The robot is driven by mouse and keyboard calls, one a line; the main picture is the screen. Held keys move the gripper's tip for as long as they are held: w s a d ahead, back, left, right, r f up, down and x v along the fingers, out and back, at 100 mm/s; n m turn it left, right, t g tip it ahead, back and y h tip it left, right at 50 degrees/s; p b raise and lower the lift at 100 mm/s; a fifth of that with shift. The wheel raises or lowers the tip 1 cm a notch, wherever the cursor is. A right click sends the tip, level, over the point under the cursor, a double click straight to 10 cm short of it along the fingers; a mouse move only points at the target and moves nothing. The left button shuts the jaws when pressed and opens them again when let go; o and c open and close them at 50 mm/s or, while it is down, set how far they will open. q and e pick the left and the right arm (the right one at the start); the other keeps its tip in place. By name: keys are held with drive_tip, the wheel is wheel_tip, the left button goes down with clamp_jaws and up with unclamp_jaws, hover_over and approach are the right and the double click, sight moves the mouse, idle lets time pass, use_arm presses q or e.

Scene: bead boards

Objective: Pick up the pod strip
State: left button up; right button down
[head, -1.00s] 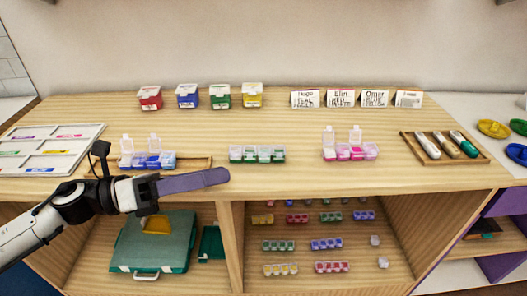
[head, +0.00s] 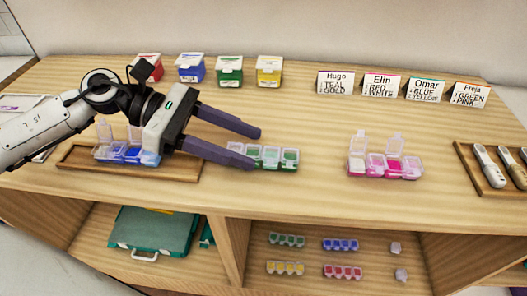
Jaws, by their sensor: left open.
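My left gripper (head: 256,149) is open and empty over the bench top, its two dark fingers pointing right. A green pod strip (head: 276,158) with clear lids lies on the bench at the fingertips. The lower finger overlaps its left end in the picture; I cannot tell whether they touch. A blue pod strip (head: 130,154) with two lids raised lies in a wooden tray (head: 76,156), partly hidden by my gripper. A pink pod strip (head: 384,168), also with two lids raised, lies on the bench to the right. My right gripper is not in view.
Red (head: 149,67), blue (head: 191,69), green (head: 229,72) and yellow (head: 269,72) boxes stand at the back. Name cards, such as Hugo's (head: 335,83), stand back right. A tray of tools (head: 467,160) is at far right. Shelves below hold small strips and a teal case (head: 153,231).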

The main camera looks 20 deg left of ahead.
use_arm(q)
drive_tip(key=shift+w+d+f, duration=0.2)
drive_tip(key=shift+d, duration=0.45)
drive_tip(key=p+x, duration=0.1)
drive_tip(key=x, duration=0.3)
drive_tip(key=shift+d+r, duration=0.1)
drive_tip(key=shift+d, duration=0.2)
drive_tip(key=shift+w+d+f+p, duration=0.15)
drive_tip(key=shift+d+f+p, duration=0.05)
drive_tip(key=shift+d+p, duration=0.1)
drive_tip(key=c, duration=0.9)
wheel_tip(320, 180, up, 10)
drive_tip(key=shift+r, duration=0.1)
wheel_tip(320, 180, up, 8)
drive_tip(key=p, duration=0.5)
hover_over(270, 153)
drive_tip(key=shift+w+d, duration=0.15)
drive_tip(key=shift+d, duration=0.25)
